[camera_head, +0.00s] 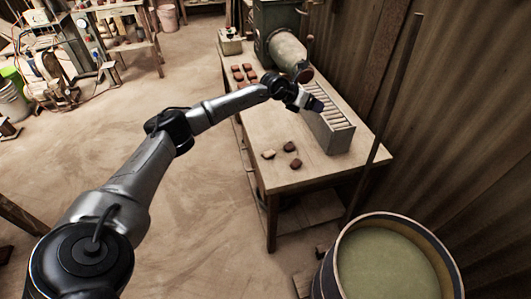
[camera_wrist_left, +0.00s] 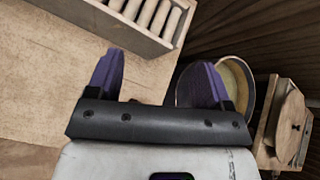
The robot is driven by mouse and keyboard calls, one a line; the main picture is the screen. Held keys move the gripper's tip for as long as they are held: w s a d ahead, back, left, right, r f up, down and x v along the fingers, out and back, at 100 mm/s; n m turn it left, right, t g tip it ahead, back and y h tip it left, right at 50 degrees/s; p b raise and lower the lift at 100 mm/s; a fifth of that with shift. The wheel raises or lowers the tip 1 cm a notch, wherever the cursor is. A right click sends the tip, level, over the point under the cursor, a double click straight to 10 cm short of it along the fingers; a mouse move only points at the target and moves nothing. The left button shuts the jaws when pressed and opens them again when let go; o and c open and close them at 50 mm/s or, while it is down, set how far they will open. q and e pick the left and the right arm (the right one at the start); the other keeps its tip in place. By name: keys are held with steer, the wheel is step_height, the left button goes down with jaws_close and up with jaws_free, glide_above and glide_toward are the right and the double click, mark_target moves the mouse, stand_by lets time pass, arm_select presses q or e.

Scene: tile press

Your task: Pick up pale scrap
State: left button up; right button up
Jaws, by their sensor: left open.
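The pale scrap (camera_head: 268,154) is a small light tan piece lying on the wooden table (camera_head: 262,127) near its front left corner. Two dark reddish-brown scraps, one at the back (camera_head: 290,147) and one in front (camera_head: 296,163), lie to its right. My left gripper (camera_head: 315,104) is over the table beside the roller tray, up and to the right of the pale scrap and well apart from it. In the left wrist view its two purple fingers (camera_wrist_left: 156,75) are spread with nothing between them. The pale scrap does not show in that view. My right gripper is not in view.
Several brown tiles (camera_head: 243,72) lie at the back left. A barrel of murky liquid (camera_head: 390,265) and a leaning pole (camera_head: 388,105) stand at the right. The table's middle is clear.

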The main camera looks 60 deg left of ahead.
arm_select(q)
steer(key=s+a+f+g+y, duration=0.1)
steer(key=s+a+f+g, duration=0.3)
steer(key=s+f+g, duration=0.1)
steer(key=g+y, duration=0.1)
steer(key=g, duration=0.5)
glide_above(268, 152)
step_height(268, 152, down, 3)
steer(key=f, duration=0.2)
steer(key=f+b, duration=0.1)
steer(key=f, duration=0.1)
steer(key=f+b, duration=0.1)
steer(key=f, duration=0.1)
steer(key=shift+d+f, duration=0.3)
steer(key=shift+w+f, duration=0.1)
steer(key=shift+f, duration=0.6)
steer(key=shift+a+f+b, duration=0.15)
steer(key=shift+f+b, duration=0.55)
steer(key=shift+f, duration=0.5)
steer(key=shift+a+f+b, duration=0.1)
steer(key=shift+f+b, duration=0.6)
steer(key=shift+f, duration=0.75)
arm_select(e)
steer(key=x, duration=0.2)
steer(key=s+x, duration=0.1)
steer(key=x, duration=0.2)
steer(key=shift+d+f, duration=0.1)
arm_select(q)
steer(key=shift+c, duration=0.2)
